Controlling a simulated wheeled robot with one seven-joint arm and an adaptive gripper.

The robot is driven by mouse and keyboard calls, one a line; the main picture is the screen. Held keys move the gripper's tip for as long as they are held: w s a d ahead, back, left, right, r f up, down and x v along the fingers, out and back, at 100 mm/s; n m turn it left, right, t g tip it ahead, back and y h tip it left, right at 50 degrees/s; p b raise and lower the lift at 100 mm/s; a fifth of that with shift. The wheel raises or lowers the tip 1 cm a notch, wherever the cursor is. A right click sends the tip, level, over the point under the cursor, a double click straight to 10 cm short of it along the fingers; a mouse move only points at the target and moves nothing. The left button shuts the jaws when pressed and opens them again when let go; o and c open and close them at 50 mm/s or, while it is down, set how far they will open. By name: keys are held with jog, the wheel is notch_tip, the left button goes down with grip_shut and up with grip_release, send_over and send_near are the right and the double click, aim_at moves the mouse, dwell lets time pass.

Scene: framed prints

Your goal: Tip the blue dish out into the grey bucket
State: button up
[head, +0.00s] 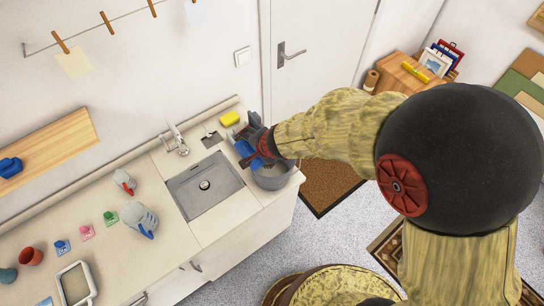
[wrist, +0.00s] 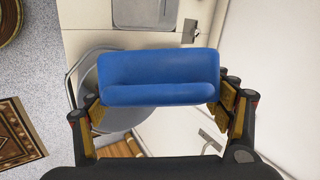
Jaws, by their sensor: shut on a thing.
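The blue dish (head: 244,149) is in my gripper (head: 259,147), above the rim of the grey bucket. In the wrist view the dish (wrist: 158,72) spans the space between the two fingers of my gripper (wrist: 165,106), which are shut on its ends. It looks tilted, with a broad blue face towards the wrist camera. Whether anything is in it cannot be seen. The grey bucket (head: 272,180) stands at the right end of the counter, partly hidden by my gripper and the dish. In the wrist view the bucket (wrist: 88,72) shows behind and left of the dish.
The sink (head: 205,186) with its tap (head: 176,138) lies left of the bucket. A yellow sponge (head: 230,119) lies near the wall behind. A grey jug-like thing (head: 138,217) and several small items stand further left. A door (head: 318,50) is beyond the counter's end.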

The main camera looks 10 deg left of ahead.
jog(key=shift+s+a+f+t+b, duration=0.1)
jog(key=shift+s+a+t+b, duration=0.2)
jog(key=shift+a, duration=0.05)
jog(key=shift+s+a+r+n+t+h+p, duration=0.4)
jog(key=shift+r+t+h+p, duration=0.1)
jog(key=shift+h+p, duration=0.35)
jog(key=shift+s+a+f, duration=0.1)
jog(key=shift+f, duration=0.25)
jog(key=s+a+f+n+t+h+p, duration=0.3)
jog(key=s+a+f+t+h+p, duration=0.1)
jog(key=s+a+f+t+h, duration=0.1)
jog(key=shift+s+a+f+n+t+h, duration=0.35)
jog(key=shift+s+a+f+t, duration=0.35)
jog(key=shift+a+t, duration=0.45)
jog(key=shift+d, duration=0.1)
